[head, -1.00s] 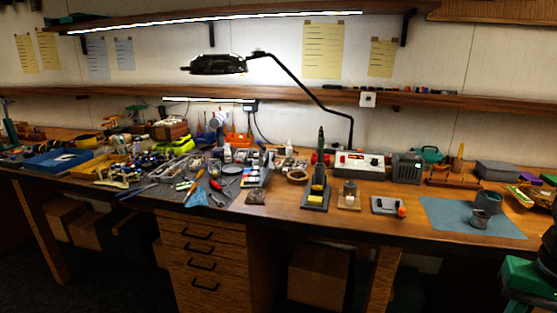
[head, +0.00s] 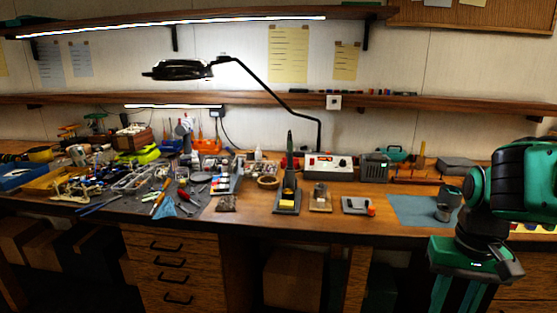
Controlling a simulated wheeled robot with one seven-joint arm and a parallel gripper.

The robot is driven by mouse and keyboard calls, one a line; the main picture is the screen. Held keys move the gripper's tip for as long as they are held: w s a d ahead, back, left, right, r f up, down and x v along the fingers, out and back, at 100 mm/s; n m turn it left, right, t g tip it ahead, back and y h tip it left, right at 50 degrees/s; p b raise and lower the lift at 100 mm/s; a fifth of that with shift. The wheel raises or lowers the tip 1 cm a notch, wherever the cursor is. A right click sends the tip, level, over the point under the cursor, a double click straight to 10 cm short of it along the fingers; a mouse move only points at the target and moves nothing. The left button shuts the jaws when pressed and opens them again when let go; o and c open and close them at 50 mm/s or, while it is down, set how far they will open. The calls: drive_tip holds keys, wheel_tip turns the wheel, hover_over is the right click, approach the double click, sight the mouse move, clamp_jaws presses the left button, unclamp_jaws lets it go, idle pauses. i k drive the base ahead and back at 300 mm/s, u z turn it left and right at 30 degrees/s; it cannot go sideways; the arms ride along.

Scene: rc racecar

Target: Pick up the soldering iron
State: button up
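The stand has a dark base with a yellow patch at the front. The iron's tip is hidden in the stand. My green and black arm (head: 525,183) is at the right edge, well to the right of the iron and apart from it. I cannot make out my gripper's fingers in this view.
Tools crowd the grey mat on the left. The bench's front edge is clear before the stand.

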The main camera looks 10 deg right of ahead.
sight(290, 166)
drive_tip(key=i, duration=0.9)
drive_tip(key=z, duration=0.05)
